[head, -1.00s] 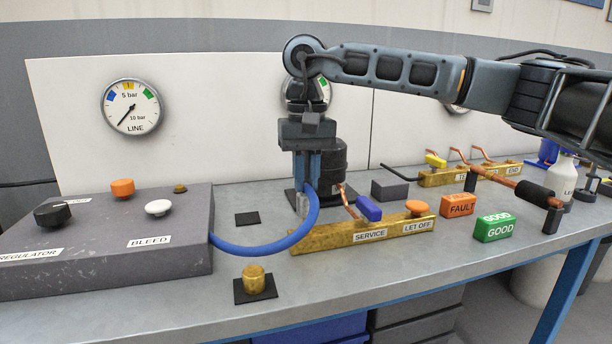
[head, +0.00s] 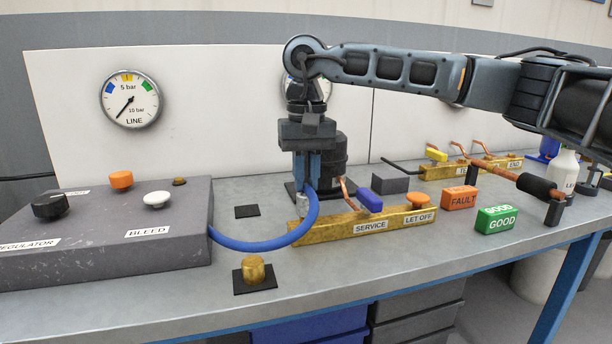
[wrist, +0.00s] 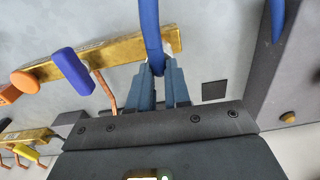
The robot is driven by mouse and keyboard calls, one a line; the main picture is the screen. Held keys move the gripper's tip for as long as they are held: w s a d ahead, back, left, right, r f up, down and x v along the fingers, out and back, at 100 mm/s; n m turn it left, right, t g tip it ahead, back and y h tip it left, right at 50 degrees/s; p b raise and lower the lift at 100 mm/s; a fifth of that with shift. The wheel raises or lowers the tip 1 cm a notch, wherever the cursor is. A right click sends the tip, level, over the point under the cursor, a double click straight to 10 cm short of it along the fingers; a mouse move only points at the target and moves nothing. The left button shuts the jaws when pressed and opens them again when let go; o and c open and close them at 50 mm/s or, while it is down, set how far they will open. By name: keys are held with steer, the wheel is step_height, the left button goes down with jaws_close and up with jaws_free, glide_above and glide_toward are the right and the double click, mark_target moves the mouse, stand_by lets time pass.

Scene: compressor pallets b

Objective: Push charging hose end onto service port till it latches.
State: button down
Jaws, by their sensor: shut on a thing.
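A silvery collar (head: 302,203) shows just below the fingertips, at the block's left end. The service port itself is hidden, and I cannot tell whether the hose end is seated. In the wrist view, the hose (wrist: 149,25) passes between the fingers (wrist: 164,72) beside the block's end (wrist: 130,46).
The block has a blue lever (head: 369,200) and an orange LET OFF knob (head: 418,200). At left stands the grey regulator box (head: 110,250); the LINE gauge (head: 130,98) reads low. A brass cap (head: 253,269) sits in front. FAULT (head: 459,198) and GOOD (head: 495,219) blocks are right.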

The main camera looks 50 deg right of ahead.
mark_target(306, 183)
steer(key=shift+f, duration=0.2)
steer(key=c, duration=1)
jaws_free()
steer(key=shift+r, duration=3.9)
